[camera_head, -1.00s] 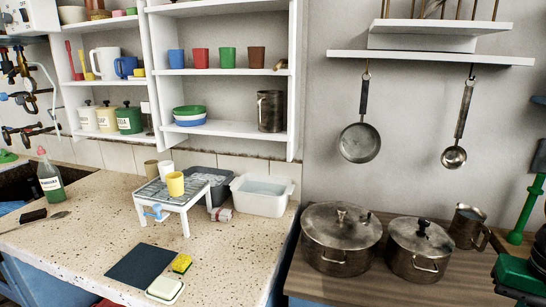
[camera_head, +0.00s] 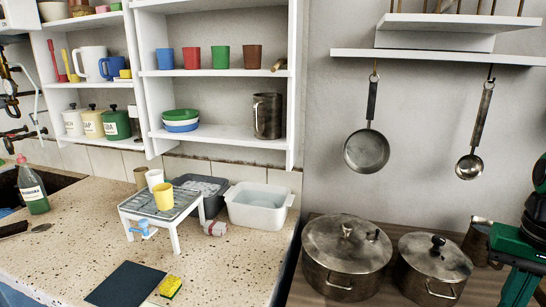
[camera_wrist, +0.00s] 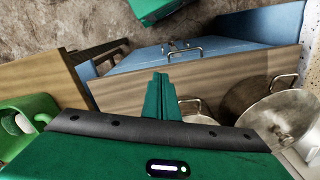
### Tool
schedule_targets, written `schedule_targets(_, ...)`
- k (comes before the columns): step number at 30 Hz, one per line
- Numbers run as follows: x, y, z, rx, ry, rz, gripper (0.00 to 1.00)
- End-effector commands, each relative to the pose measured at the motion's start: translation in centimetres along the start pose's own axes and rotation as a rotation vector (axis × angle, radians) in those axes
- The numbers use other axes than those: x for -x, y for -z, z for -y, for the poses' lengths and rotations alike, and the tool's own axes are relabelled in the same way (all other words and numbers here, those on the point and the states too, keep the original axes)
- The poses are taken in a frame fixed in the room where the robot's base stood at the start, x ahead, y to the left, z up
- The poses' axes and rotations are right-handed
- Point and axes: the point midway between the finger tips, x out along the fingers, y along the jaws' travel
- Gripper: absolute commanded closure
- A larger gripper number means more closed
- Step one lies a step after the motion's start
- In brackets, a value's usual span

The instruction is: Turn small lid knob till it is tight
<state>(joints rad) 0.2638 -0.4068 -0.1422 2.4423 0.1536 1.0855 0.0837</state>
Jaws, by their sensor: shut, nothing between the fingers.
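The small pot (camera_head: 434,282) stands on the wooden counter at the lower right in the head view. Its metal lid bears a dark small lid knob (camera_head: 438,242); from here I cannot tell how tight it is. The larger lidded pot (camera_head: 345,268) stands just left of it. In the wrist view my gripper (camera_wrist: 161,76) is shut and empty, its green fingers together and apart from both pots. The small pot (camera_wrist: 194,108) shows partly behind the fingers, its knob hidden. The larger pot (camera_wrist: 285,118) is to the right.
A metal jug (camera_head: 477,240) stands close behind the small pot's right side. A pan (camera_head: 366,151) and a ladle (camera_head: 470,166) hang above. The stone worktop at left holds a small white rack (camera_head: 160,205) and a white basin (camera_head: 259,207). A blue cabinet (camera_wrist: 215,65) shows in the wrist view.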

Motion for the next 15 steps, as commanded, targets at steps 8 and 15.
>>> schedule_targets(8,4.1,11.1,6.7,-0.117,-0.013,-0.005,1.0)
schedule_targets(15,5.2,16.5,10.9,-0.176,0.012,0.005,1.0)
